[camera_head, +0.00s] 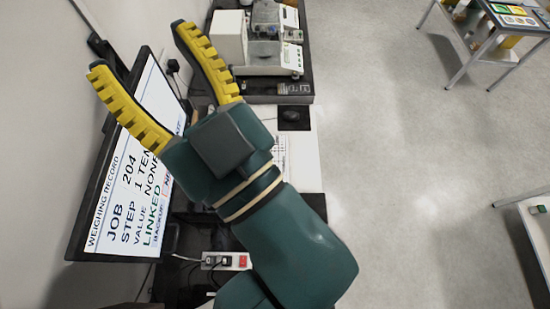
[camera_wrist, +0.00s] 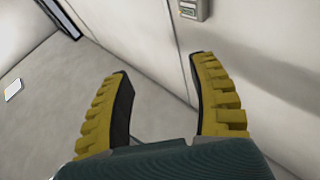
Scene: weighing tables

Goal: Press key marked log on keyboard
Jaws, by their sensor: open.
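My gripper (camera_head: 139,48) is open and empty in the head view, its two yellow-padded fingers spread in front of the monitor and pointing up-left. It also shows in the wrist view (camera_wrist: 162,66), facing a pale wall and grey floor. I cannot make out the keyboard or a key marked log in either view; my arm covers much of the desk. The monitor (camera_head: 112,222) stands at the left, showing "WEIGHING RECORD", "JOB 204" and a step line; my fingers cover part of the screen.
A weighing instrument (camera_head: 265,47) stands on a dark-edged table at the top. A mouse (camera_head: 291,115) lies below it on a dark pad. A power strip (camera_head: 227,261) with a red switch is at the lower middle. Other tables stand at the right, with open floor (camera_head: 400,150) between.

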